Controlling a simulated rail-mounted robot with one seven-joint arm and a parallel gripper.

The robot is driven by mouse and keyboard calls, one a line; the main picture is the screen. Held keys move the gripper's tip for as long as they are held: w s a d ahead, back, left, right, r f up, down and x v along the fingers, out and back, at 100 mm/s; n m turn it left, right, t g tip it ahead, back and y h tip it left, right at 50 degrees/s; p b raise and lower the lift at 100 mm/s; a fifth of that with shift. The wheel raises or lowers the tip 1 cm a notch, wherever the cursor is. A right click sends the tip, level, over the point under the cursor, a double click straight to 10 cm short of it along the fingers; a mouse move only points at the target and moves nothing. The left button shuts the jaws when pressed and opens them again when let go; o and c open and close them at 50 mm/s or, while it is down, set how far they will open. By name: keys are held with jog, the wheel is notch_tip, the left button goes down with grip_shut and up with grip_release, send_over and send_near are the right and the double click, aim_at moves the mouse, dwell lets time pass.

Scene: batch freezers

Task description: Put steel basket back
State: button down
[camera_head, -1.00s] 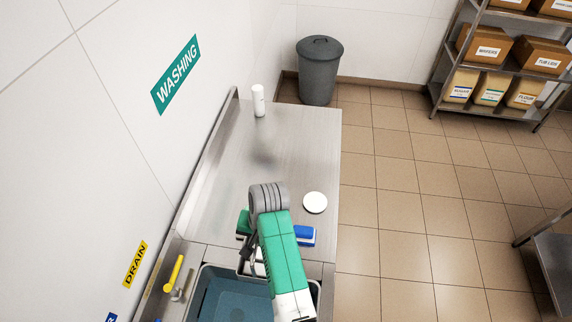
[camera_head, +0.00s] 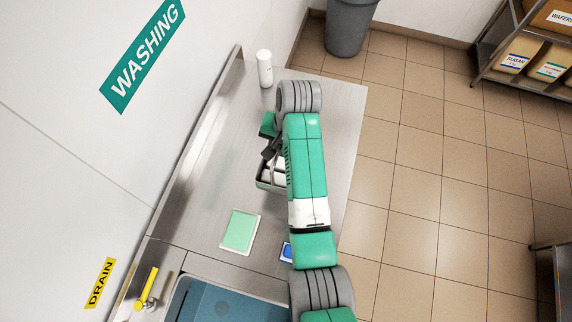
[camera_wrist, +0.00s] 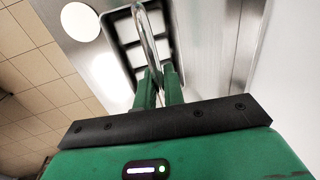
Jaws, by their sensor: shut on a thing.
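My gripper (camera_head: 268,150) is shut on the handle of the steel basket (camera_head: 264,184), over the steel counter. In the wrist view my gripper (camera_wrist: 159,88) closes on the thin looped metal handle of the basket (camera_wrist: 112,28), whose tray with dark openings shows beyond the fingers. My arm hides much of the basket in the head view. I cannot tell whether the basket touches the counter (camera_head: 205,205) or hangs just above it.
A white bottle (camera_head: 264,70) stands at the counter's far end. A green pad (camera_head: 240,231) and a blue item (camera_head: 287,252) lie near the sink (camera_head: 222,303). A yellow-handled tap (camera_head: 147,287) stands beside it. A white disc (camera_wrist: 80,21) shows in the wrist view.

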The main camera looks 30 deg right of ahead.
jog(key=shift+w+d, duration=0.1)
send_over(278, 168)
jog(key=f, duration=0.5)
jog(key=shift+s+d+f, duration=0.25)
jog(key=shift+s+f, duration=0.05)
jog(key=shift+s, duration=0.05)
jog(key=shift+w+f, duration=0.1)
jog(key=shift+f, duration=2.1)
jog(key=shift+f, duration=0.2)
jog(key=c, duration=1.5)
grip_release()
notch_tip(278, 168, up, 12)
jog(key=s+d, duration=0.1)
jog(key=shift+s+d, duration=0.3)
jog(key=shift+d, duration=0.1)
jog(key=shift+r, duration=0.1)
